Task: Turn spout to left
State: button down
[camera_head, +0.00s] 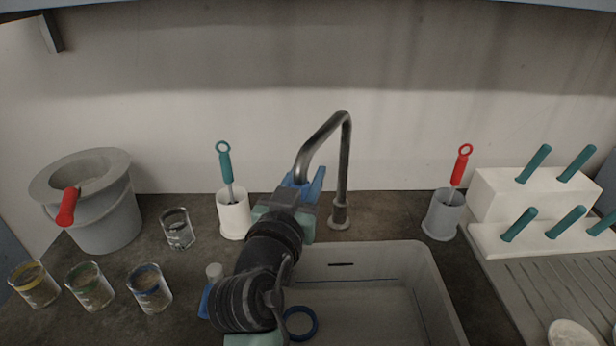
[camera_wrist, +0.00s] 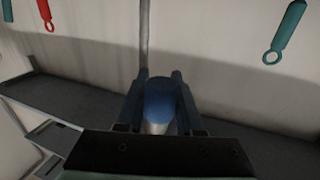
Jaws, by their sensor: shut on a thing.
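The spout (camera_head: 346,150) is a grey metal gooseneck tap that rises from a round base on the counter behind the sink. It bends over at the top and comes down toward the left and front. My gripper (camera_head: 303,184) is at the lower end of the spout, with its blue fingers on both sides of it. In the wrist view my gripper (camera_wrist: 158,100) is shut on a round blue-and-grey piece, which looks like the spout's end (camera_wrist: 160,98). The upright pipe of the spout (camera_wrist: 144,35) shows beyond it. My arm hides part of the sink.
The sink (camera_head: 420,275) lies below the spout, with a blue ring (camera_head: 300,323) inside. A white holder (camera_head: 234,215) with a teal brush stands close left of my gripper. A grey holder (camera_head: 443,215) with a red brush stands right.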

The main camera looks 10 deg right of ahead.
jog(key=c, duration=0.5)
grip_release()
jog(key=shift+c, duration=0.2)
jog(key=b+v, duration=0.1)
jog(key=v, duration=1.2)
